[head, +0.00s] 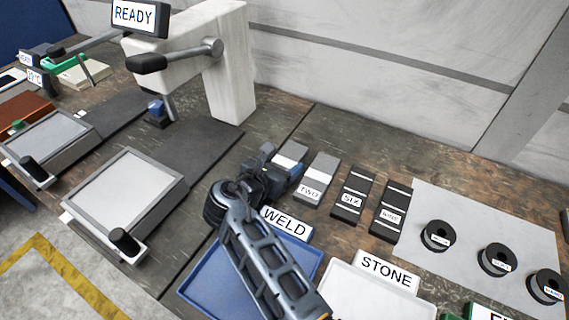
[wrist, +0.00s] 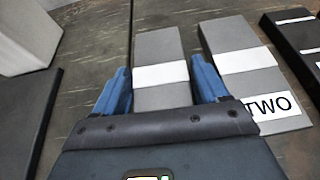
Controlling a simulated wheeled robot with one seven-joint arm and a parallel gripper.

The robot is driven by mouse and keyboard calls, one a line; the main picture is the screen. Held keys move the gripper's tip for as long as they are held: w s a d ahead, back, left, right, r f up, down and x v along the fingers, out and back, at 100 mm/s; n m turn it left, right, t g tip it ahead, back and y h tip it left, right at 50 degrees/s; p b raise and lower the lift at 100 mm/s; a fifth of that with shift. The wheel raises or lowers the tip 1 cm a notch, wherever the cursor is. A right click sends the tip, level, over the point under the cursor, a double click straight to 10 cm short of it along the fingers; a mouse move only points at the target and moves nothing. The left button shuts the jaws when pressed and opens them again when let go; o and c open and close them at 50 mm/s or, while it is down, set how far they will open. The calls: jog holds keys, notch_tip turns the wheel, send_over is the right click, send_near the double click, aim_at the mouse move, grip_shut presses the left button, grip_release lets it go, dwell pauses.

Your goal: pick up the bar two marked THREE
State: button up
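A grey bar with a white band (wrist: 158,42) lies on the table between my fingertips in the wrist view. Its near end and any label are hidden by my gripper. In the head view only its far part (head: 292,150) shows. My gripper (wrist: 161,78) is open, with one blue finger on each side of this bar; I cannot tell whether they touch it. In the head view my gripper (head: 283,172) is over the same bar. Beside it lies a grey bar marked TWO (head: 318,174), also in the wrist view (wrist: 235,45). No label THREE is readable.
Black bars marked SIX (head: 352,190) and, apparently, NINE (head: 391,210) lie to the right. A blue tray (head: 208,288) marked WELD and a white tray (head: 345,290) marked STONE are nearer.

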grip_shut()
dwell(0.5)
jog(key=shift+w+r, duration=0.1)
jog(key=shift+r, duration=0.1)
